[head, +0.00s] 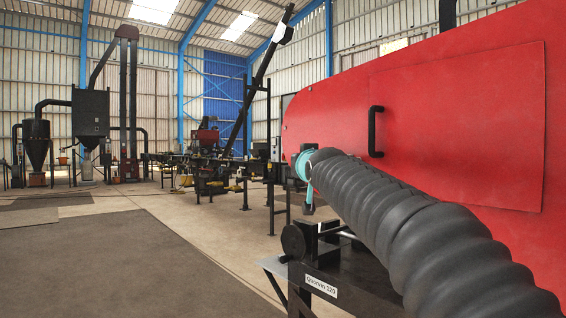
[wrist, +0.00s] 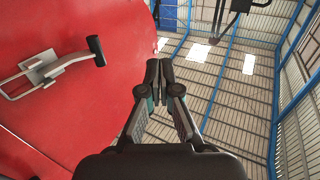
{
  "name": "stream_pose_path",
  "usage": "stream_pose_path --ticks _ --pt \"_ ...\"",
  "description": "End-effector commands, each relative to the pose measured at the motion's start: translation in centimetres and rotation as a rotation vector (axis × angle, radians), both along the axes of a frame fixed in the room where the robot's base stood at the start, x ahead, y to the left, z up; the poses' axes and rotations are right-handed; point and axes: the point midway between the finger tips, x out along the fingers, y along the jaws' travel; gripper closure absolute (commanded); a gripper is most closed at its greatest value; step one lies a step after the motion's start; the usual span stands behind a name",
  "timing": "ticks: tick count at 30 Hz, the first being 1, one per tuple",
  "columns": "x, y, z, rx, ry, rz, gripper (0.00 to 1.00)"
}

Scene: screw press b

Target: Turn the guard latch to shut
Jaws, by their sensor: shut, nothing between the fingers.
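The red guard (head: 455,130) fills the right of the head view and the left of the wrist view (wrist: 85,110). In the wrist view, what looks like the guard latch (wrist: 48,72), a metal bracket and bent rod with a black grip (wrist: 96,50), sits on the red face. My gripper (wrist: 160,68) is shut and empty, to the right of the black grip and apart from it, near the guard's edge. In the head view my arm covers part of the guard and hides my fingertips; I cannot make out the latch there.
A black handle (head: 376,132) stands out from a red panel on the guard. A black machine frame labelled "Quorvin 320" (head: 321,285) is below my arm. Conveyors and black machines (head: 90,112) stand farther back. The floor (head: 120,265) at left is clear.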

Motion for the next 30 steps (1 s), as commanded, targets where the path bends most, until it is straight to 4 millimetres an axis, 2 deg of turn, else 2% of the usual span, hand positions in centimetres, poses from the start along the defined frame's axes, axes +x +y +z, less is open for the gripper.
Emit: stream_pose_path --ticks 16,30 --pt "-4.3 3.1 -0.2 0.0 -0.002 0.001 1.0" --pt "-4.8 3.3 0.0 0.0 -0.001 -0.003 1.0"
